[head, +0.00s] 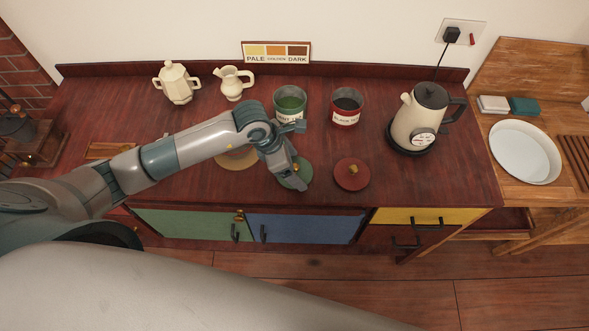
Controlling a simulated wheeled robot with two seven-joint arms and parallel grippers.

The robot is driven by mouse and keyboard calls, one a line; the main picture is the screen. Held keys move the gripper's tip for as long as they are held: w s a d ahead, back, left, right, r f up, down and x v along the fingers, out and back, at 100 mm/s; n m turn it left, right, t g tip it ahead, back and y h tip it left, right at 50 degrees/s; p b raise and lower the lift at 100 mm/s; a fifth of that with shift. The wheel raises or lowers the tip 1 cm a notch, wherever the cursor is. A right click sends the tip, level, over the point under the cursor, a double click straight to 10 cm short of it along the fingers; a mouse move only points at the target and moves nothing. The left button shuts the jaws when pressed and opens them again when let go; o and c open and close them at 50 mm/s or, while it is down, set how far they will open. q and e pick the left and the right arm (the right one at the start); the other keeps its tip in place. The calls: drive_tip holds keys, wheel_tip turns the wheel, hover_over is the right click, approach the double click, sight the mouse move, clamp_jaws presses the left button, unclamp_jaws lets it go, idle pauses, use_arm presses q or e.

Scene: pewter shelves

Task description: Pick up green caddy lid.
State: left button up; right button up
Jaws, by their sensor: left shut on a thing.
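The green caddy lid (305,173) is a round, dark green disc at the front middle of the red-brown counter top. My left gripper (295,178) reaches down over it from the left and is shut on it; the fingers hide the lid's middle and its grip point. I cannot tell whether the lid touches the counter. My right gripper is not in view.
A red caddy (346,108) stands uncovered behind its red lid (352,175). A kettle (417,120) is on the right.

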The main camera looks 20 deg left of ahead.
sight(298, 167)
use_arm(q)
drive_tip(key=shift+r, duration=0.1)
drive_tip(key=shift+w+r+b, duration=0.1)
drive_tip(key=shift+r+b, duration=0.35)
drive_tip(key=r+b, duration=0.1)
drive_tip(key=d+r+b, duration=0.1)
drive_tip(key=r, duration=0.1)
drive_tip(key=shift+r, duration=0.15)
drive_tip(key=s+d+r+b, duration=0.2)
drive_tip(key=d+r+b, duration=0.2)
drive_tip(key=d, duration=0.6)
drive_tip(key=shift+s+d+r, duration=0.15)
drive_tip(key=shift+d+r, duration=0.1)
drive_tip(key=shift+r, duration=1.1)
